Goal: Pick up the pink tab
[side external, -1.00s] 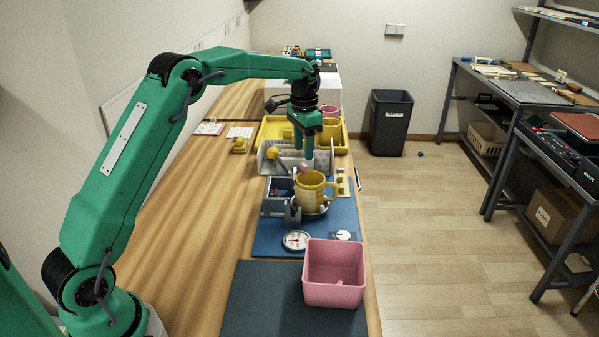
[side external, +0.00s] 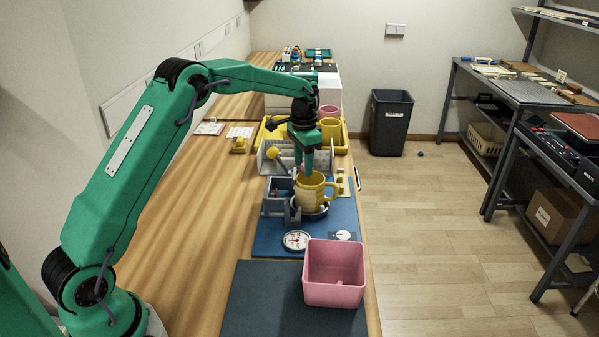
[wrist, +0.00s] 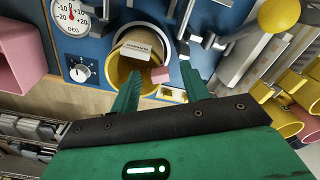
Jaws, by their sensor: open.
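The pink tab (wrist: 159,74) shows in the wrist view as a small pink block, next to a beige labelled piece (wrist: 135,53) at the mouth of the yellow mug (wrist: 123,72). In the side view the mug (side external: 311,193) stands upright on a round metal base, and I cannot make out the tab behind my fingers. My gripper (side external: 318,168) is open and points down just above the mug. In the wrist view the tab appears between my two fingertips (wrist: 160,72); I cannot tell whether they touch it.
A pink bin (side external: 334,292) stands in front of the mug. A dial gauge (side external: 296,240) and a white knob (side external: 343,235) lie between them on the blue mat. A grey fixture (side external: 274,201) stands close at the mug's left. A yellow tray with more mugs (side external: 330,131) is behind.

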